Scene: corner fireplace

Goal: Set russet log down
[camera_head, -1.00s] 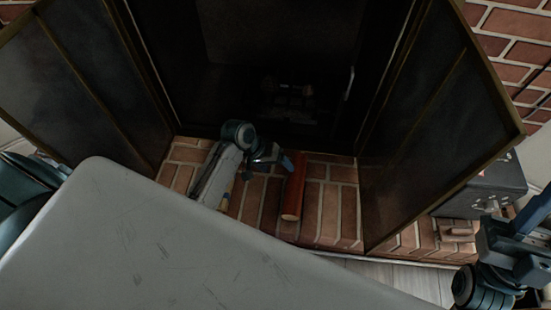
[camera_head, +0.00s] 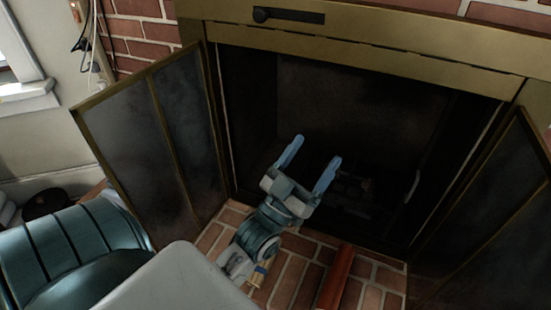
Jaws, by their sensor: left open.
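The russet log (camera_head: 336,278) lies on the brick hearth (camera_head: 286,283) in front of the fireplace opening, its near end cut off by the bottom of the head view. My left gripper (camera_head: 314,158) is open and empty. Its two blue fingers point up and away, toward the dark firebox (camera_head: 345,110). The gripper is above and to the left of the log, apart from it. My right gripper is not in view.
The left glass door (camera_head: 150,135) and the right glass door (camera_head: 490,220) stand open on either side of the firebox. A brass frame (camera_head: 380,48) runs across its top. Dim shapes (camera_head: 355,185) sit inside the firebox.

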